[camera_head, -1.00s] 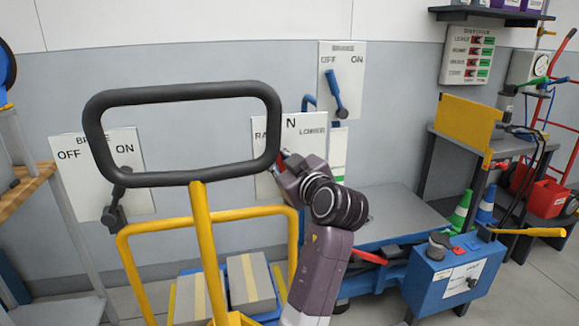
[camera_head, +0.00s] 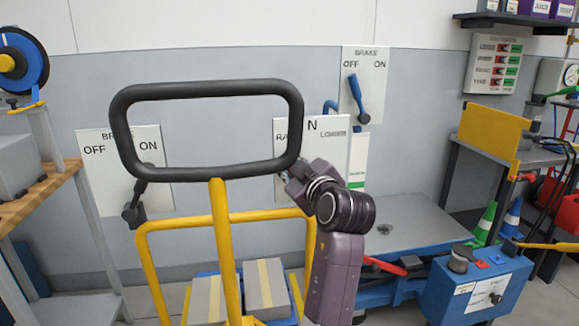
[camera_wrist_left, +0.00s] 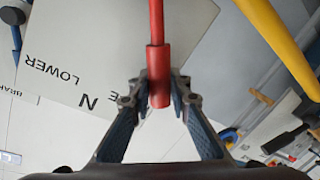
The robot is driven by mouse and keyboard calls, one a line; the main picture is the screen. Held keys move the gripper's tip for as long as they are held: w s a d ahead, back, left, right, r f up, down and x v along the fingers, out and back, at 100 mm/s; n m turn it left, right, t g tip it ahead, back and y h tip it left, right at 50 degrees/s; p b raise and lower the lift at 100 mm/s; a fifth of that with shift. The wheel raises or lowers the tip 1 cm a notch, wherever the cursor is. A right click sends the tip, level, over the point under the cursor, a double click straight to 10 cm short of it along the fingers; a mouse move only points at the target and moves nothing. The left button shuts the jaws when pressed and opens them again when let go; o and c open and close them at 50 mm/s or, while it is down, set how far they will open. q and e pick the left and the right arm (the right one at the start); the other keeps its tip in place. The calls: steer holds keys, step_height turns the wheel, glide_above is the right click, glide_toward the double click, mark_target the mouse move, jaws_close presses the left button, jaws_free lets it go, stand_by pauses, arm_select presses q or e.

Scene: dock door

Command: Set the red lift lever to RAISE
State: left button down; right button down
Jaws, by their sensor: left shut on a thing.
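The red lift lever (camera_wrist_left: 157,45) shows in the left wrist view as a straight red rod with a thicker grip end. My left gripper (camera_wrist_left: 158,92) is shut on that end, one finger on each side. Behind it is the white lift panel (camera_wrist_left: 110,45), with LOWER, N and a letter E beside the rod. In the head view my left gripper (camera_head: 286,173) is at the lower left of the lift panel (camera_head: 335,150), on its RAISE side. The lever is hidden there by the gripper and a black handle. Its exact setting cannot be told. My right gripper is not in view.
A yellow trolley's black handle (camera_head: 208,90) stands in front of the lift panel's left edge. A grey BRAKE lever (camera_head: 137,200) is left, a blue BRAKE lever (camera_head: 358,98) above right. A blue lift table (camera_head: 415,225) stands right.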

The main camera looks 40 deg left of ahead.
arm_select(q)
steer(key=c, duration=1.8)
jaws_free()
steer(key=shift+f, duration=0.1)
steer(key=shift+o, duration=0.2)
